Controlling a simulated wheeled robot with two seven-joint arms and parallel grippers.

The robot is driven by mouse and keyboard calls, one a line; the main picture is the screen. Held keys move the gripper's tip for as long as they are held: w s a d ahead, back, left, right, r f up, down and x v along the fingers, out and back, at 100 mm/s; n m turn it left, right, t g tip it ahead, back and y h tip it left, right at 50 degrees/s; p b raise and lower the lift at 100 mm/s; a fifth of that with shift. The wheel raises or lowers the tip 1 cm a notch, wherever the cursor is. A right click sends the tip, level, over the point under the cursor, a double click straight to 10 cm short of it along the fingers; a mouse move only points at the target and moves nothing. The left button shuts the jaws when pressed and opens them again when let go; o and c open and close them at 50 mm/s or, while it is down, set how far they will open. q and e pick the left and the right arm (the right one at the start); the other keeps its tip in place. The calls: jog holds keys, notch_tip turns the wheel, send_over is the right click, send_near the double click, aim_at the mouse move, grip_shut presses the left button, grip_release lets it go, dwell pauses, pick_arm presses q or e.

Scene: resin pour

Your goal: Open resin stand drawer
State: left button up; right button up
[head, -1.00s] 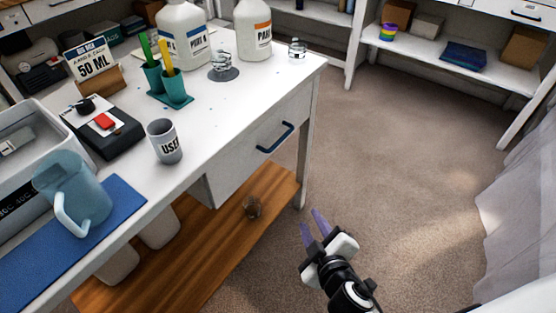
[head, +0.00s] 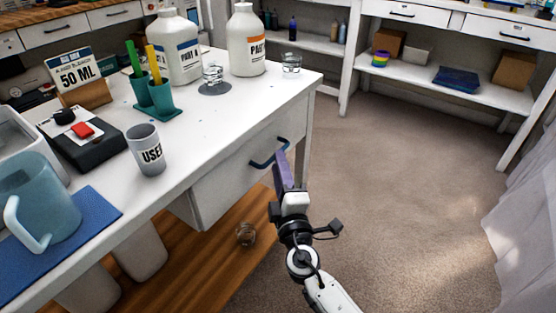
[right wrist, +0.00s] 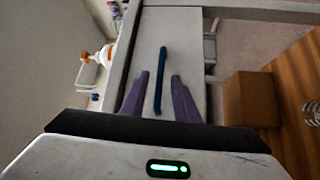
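The resin stand drawer (head: 225,178) is shut in the right part of the white table's front. Its dark blue bar handle (head: 262,160) shows left of my right gripper (head: 281,160) in the head view. In the right wrist view the handle (right wrist: 161,78) runs lengthwise between the two purple fingers of the right gripper (right wrist: 162,85). The fingers are apart and the gripper is open, with its tips at the drawer front (right wrist: 168,40). I cannot tell whether a finger touches the handle. My left gripper is not in view.
On the white tabletop (head: 215,125) stand a grey USED cup (head: 146,150), two large bottles, small clear cups, a scale and a blue jug (head: 38,205). A wooden lower shelf (head: 200,265) lies below. Carpeted floor (head: 400,200) to the right is clear.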

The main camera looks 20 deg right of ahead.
jog(key=shift+w+d+r, duration=0.1)
jog(key=shift+w, duration=0.55)
jog(key=shift+w+d+r, duration=0.1)
jog(key=shift+w, duration=0.55)
grip_shut()
